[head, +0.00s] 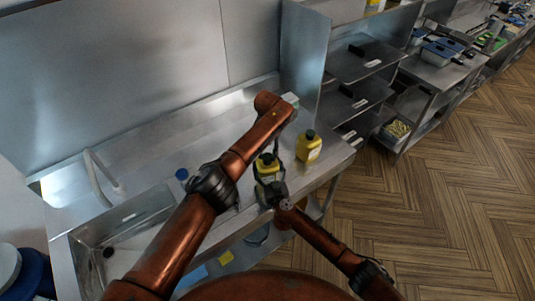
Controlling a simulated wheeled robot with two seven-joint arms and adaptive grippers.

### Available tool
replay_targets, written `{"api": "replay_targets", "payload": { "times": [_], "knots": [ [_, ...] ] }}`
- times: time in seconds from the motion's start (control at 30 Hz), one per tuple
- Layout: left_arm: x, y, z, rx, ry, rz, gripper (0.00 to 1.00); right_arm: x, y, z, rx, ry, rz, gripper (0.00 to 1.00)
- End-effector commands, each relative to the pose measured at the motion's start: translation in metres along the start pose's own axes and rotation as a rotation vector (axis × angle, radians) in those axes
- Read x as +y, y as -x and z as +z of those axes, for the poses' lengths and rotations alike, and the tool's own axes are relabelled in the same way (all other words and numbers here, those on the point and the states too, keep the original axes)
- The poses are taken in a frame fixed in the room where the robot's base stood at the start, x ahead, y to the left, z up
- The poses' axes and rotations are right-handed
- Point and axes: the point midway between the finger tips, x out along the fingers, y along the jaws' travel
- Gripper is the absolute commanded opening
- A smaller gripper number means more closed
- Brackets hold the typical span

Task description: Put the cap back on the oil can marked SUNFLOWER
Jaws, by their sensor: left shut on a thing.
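A yellow oil can (268,168) with a dark top stands near the counter's front edge, partly hidden by my grippers. A second yellow can (308,148) with a dark cap stands upright just to its right. The markings on both are too small to read. My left gripper (272,155) reaches down from above and is shut at the dark cap (267,157) on top of the first can. I cannot tell whether that cap is seated. My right gripper (270,184) is at the lower body of the same can, its fingers close to the sides. Its grip is unclear.
The steel counter (150,150) has a sink (120,235) and a pale tap (100,178) at the left. A small blue object (182,174) lies behind my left arm. A small pale box (291,99) stands at the back, by the steel shelves (350,65).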

Motion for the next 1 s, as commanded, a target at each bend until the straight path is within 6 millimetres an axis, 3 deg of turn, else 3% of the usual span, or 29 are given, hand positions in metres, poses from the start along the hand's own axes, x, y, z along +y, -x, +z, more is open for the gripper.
{"api": "replay_targets", "payload": {
  "times": [1.0],
  "knots": [
    [-0.0019,-0.0008,-0.0010,0.006,-2.103,0.000,0.24,0.0012,0.0000,0.0009,-0.001,0.000,0.002,0.00]
  ]
}}
